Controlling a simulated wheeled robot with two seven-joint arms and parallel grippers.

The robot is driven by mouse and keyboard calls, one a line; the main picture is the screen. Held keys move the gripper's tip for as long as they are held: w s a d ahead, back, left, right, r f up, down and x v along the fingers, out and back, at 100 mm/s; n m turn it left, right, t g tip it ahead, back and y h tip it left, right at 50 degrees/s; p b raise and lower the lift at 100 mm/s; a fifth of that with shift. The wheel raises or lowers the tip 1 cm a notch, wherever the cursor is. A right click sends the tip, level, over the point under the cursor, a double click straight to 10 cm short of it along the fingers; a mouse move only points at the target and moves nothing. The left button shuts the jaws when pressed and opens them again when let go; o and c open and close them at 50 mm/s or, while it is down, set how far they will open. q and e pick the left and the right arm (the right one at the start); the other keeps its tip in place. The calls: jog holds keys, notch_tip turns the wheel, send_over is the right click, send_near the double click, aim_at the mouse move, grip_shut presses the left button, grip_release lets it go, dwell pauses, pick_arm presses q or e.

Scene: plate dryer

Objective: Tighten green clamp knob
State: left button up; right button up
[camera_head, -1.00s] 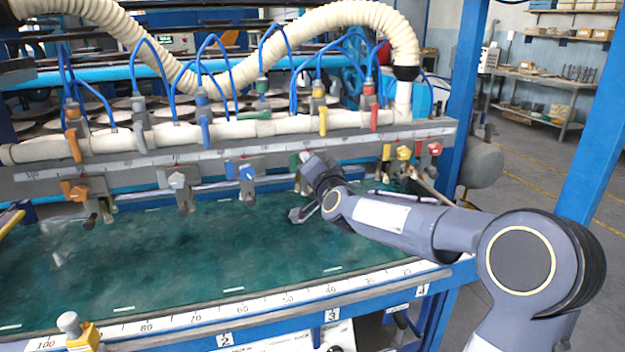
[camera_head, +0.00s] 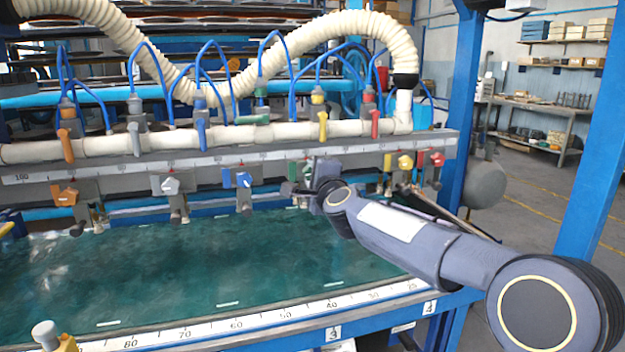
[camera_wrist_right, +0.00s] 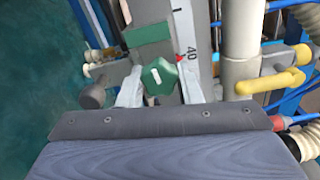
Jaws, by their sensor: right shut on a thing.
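The green clamp knob (camera_wrist_right: 158,77) shows in the right wrist view between the two pale fingers of my right gripper (camera_wrist_right: 160,88), which is shut on it. The knob has a white mark, and a green clamp block (camera_wrist_right: 146,34) lies just beyond it. In the head view my right gripper (camera_head: 306,192) is at the front of the clamp rail (camera_head: 220,168), right of the blue clamp knob (camera_head: 238,179). The green knob is mostly hidden there by the gripper and wrist. My left gripper is not in view.
Orange (camera_head: 65,195), white (camera_head: 171,186), yellow (camera_head: 404,162) and red (camera_head: 437,159) clamp knobs hang along the same rail. The green work bed (camera_head: 200,265) below is clear. A pipe with colored valve handles and blue hoses runs above the rail.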

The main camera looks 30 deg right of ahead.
jog(key=shift+f+m, duration=0.1)
jog(key=shift+m, duration=0.4)
jog(key=o, duration=1)
jog(key=shift+c, duration=0.2)
jog(key=v, duration=0.7)
jog(key=shift+s+b, duration=0.4)
jog(key=shift+b, duration=0.05)
